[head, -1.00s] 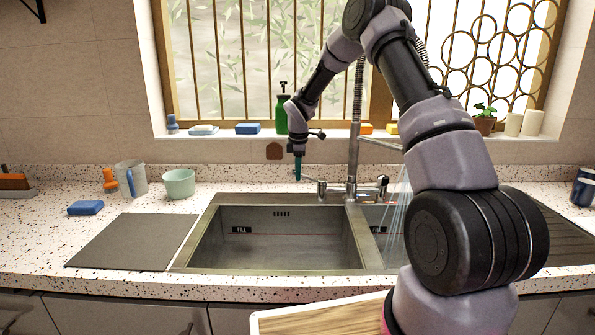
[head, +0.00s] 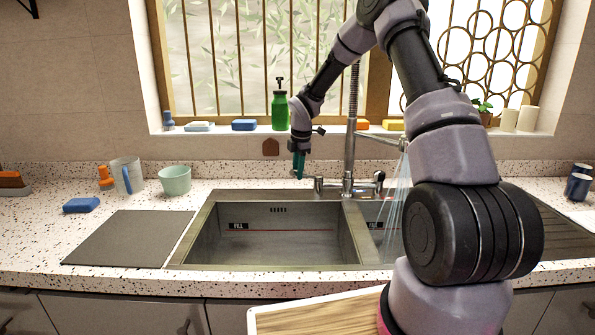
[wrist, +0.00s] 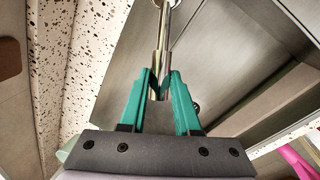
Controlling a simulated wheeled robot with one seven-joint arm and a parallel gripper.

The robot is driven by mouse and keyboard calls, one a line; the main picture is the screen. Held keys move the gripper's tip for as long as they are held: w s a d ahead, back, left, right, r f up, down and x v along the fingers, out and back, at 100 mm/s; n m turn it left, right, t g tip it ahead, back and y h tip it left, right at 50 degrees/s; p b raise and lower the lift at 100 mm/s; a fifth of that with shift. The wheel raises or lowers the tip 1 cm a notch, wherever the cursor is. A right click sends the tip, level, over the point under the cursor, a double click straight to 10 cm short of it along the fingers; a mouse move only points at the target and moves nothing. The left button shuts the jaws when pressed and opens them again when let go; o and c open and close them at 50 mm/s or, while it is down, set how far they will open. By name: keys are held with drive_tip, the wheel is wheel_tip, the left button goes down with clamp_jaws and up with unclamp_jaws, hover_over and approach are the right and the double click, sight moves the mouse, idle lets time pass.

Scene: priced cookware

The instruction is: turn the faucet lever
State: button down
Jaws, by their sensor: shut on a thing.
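The faucet (head: 348,165) stands behind the sink, a tall metal spring-neck tap with a short metal post and lever (head: 318,185) at its left. My gripper (head: 299,172), with teal fingers, points down at the left end of this lever, above the back rim of the sink. In the wrist view the gripper (wrist: 161,82) is shut on the metal lever (wrist: 162,45), with a finger on each side of it. Water (head: 396,205) streams from the spout into the right basin. My arm hides part of the right basin and the spout.
The sink (head: 208,235) has an open left basin. A dark mat (head: 130,238), blue sponge (head: 81,205), pitcher (head: 127,175) and green bowl (head: 175,181) lie to its left. A green soap bottle (head: 279,110) stands on the sill behind my gripper. A wooden board (head: 310,318) is in front.

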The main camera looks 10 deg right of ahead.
drive_tip(key=c, duration=0.6)
unclamp_jaws()
drive_tip(key=r, duration=0.3)
drive_tip(key=s+r, duration=0.1)
drive_tip(key=r, duration=0.6)
drive_tip(key=shift+s+d+r, duration=0.3)
drive_tip(key=shift+s+r, duration=0.05)
drive_tip(key=shift+s, duration=0.05)
